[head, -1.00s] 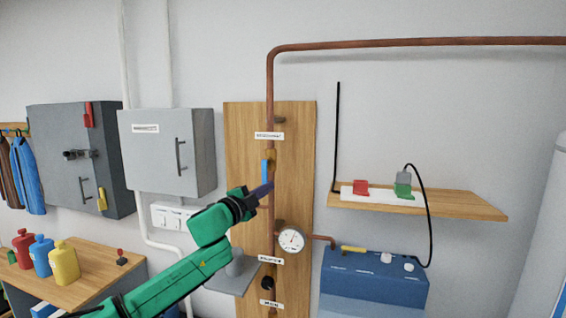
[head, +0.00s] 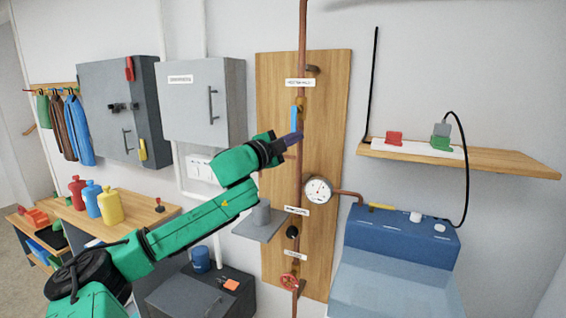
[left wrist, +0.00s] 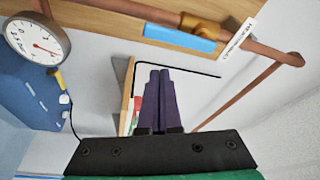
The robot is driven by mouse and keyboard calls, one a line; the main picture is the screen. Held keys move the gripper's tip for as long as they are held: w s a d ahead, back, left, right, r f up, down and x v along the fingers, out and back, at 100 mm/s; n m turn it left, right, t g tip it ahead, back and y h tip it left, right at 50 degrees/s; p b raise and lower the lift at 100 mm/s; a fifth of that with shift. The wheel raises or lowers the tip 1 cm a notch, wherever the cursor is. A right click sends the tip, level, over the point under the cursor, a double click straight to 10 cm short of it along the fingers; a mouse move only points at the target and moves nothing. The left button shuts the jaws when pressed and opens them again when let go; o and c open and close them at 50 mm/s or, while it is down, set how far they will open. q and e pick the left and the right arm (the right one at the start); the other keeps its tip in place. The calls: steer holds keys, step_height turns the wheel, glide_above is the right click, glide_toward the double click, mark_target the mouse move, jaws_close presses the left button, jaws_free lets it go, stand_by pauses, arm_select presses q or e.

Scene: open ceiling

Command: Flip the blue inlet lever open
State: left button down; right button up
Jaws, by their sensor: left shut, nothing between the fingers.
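The blue inlet lever (head: 294,118) is on the vertical copper pipe (head: 301,165) fixed to a wooden board. It lies about parallel to the pipe, below a brass fitting. It also shows in the left wrist view (left wrist: 180,38). My left gripper (head: 299,136) is shut and empty, its dark purple fingertips close to the lever's lower end in the head view. In the left wrist view the shut fingers (left wrist: 160,72) appear apart from the lever, with wall behind them. Whether they touch it, I cannot tell for sure. My right gripper is out of view.
A pressure gauge (head: 318,189) and a red valve wheel (head: 290,281) are lower on the board (head: 333,115). A grey cabinet (head: 202,103) is left. A wooden shelf (head: 514,162) and a blue tank (head: 400,235) are right. A small grey shelf (head: 262,229) is below my forearm.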

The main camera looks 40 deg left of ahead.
arm_select(q)
steer(key=s, duration=0.2)
steer(key=s+d, duration=0.1)
steer(key=s, duration=0.2)
steer(key=shift+s+d+f, duration=0.1)
steer(key=shift+s+f, duration=0.05)
steer(key=shift+s, duration=0.15)
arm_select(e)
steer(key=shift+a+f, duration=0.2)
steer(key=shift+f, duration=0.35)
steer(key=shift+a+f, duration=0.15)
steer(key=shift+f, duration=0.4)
arm_select(q)
steer(key=shift+s, duration=0.1)
